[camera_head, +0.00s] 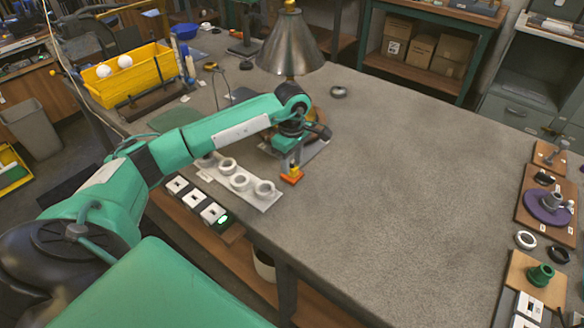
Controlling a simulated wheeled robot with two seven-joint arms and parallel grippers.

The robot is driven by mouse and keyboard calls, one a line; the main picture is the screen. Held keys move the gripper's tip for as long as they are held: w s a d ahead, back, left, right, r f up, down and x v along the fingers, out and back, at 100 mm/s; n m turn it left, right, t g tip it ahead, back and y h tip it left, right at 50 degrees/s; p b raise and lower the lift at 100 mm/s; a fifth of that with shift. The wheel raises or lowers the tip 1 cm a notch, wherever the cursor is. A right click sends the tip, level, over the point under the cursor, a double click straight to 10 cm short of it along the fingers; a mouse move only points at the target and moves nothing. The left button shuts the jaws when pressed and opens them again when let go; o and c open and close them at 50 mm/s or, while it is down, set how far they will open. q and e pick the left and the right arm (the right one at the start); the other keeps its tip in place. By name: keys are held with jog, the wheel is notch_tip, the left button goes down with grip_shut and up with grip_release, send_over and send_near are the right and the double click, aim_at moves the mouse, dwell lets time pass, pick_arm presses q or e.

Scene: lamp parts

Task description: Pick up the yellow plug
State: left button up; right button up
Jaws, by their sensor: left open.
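A small yellow piece, which looks like the yellow plug (293,169), shows right at the tip of my left gripper (290,172), with orange just below it. My left arm reaches in from the left over the table. Its gripper points down near the table's front edge, to the right of a pale rack. The jaws are open around or just above the yellow piece; I cannot tell whether they touch it. The gripper partly hides what lies behind it. My right gripper is not in view.
A pale rack with round holders (240,182) lies beside the gripper. A metal lamp (291,45) stands behind the arm. A yellow bin with white bulbs (128,80) is at the back left. Boards with parts (547,208) line the right edge. The table's (410,180) middle is clear.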

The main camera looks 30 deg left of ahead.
pick_arm(q)
jog(key=shift+f, duration=0.85)
grip_shut()
jog(key=shift+r, duration=0.1)
